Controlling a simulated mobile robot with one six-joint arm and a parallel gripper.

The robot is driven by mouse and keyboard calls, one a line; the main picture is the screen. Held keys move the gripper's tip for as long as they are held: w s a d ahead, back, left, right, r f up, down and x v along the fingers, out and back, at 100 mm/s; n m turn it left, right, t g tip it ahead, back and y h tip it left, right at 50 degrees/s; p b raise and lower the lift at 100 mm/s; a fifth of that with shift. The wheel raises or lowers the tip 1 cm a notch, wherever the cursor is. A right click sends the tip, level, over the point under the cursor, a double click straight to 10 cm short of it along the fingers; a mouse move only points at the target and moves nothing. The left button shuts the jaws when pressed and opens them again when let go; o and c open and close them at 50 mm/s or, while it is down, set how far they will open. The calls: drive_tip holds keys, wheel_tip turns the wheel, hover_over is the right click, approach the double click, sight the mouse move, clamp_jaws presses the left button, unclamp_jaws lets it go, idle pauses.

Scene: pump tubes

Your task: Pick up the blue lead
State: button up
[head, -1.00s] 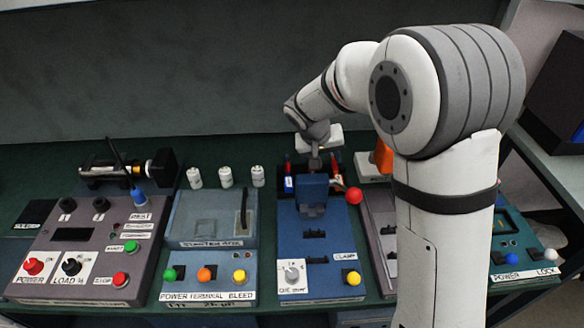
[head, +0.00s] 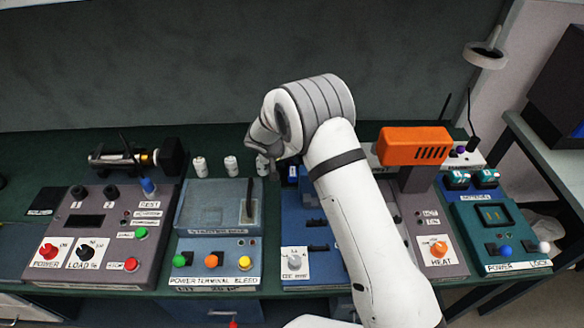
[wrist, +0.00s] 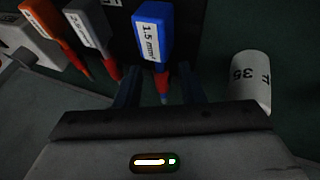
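In the wrist view, the blue lead (wrist: 153,35) has a blocky blue body with a "1.5 mm" label and a narrow red and blue lower end. My gripper (wrist: 160,90) is open, with one dark finger on each side of that lower end and visible gaps between. A grey lead (wrist: 88,25) and an orange lead (wrist: 48,22) stand to its left. In the head view, a blue block with a white label (head: 291,176) shows beside my arm; my fingers are hidden there.
A white cylinder marked 35 (wrist: 250,82) stands close to the right of my gripper in the wrist view. Several white cylinders, including this one (head: 231,165), stand behind the grey-blue terminal station (head: 215,210). An orange heater head (head: 414,146) is right of my arm.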

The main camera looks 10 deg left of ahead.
drive_tip(key=shift+x, duration=1.15)
drive_tip(key=shift+c, duration=0.6)
clamp_jaws()
